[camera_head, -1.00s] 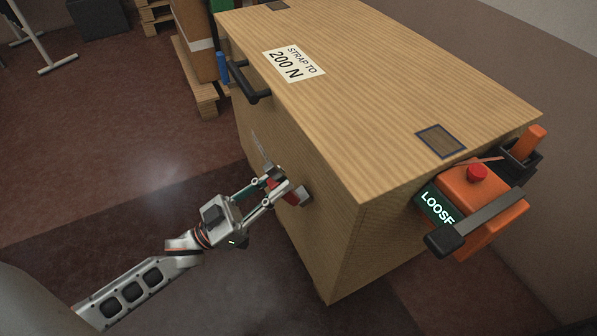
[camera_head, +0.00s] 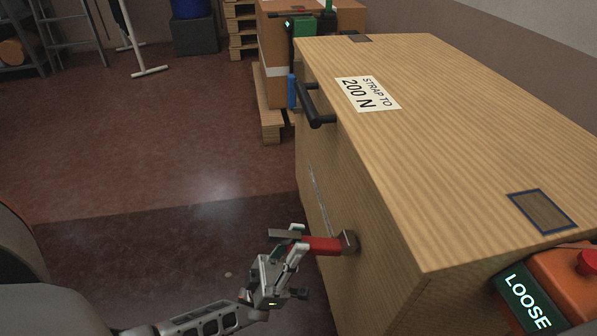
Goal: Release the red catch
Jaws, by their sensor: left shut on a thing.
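The red catch (camera_head: 322,245) is a short red lever on the left side face of a wooden crate (camera_head: 430,120). Its right end meets a dark metal mount (camera_head: 350,241) on that face. My left gripper (camera_head: 292,244) is shut on the catch's outer end, and its fingers hide part of it. The catch sticks out from the crate towards the left. My right gripper is not in view.
A black handle (camera_head: 317,106) sticks out from the same crate face, farther back. An orange device with a green LOOSE display (camera_head: 528,302) is at the lower right. Pallets and a cardboard box stand behind. The floor left of the crate is clear.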

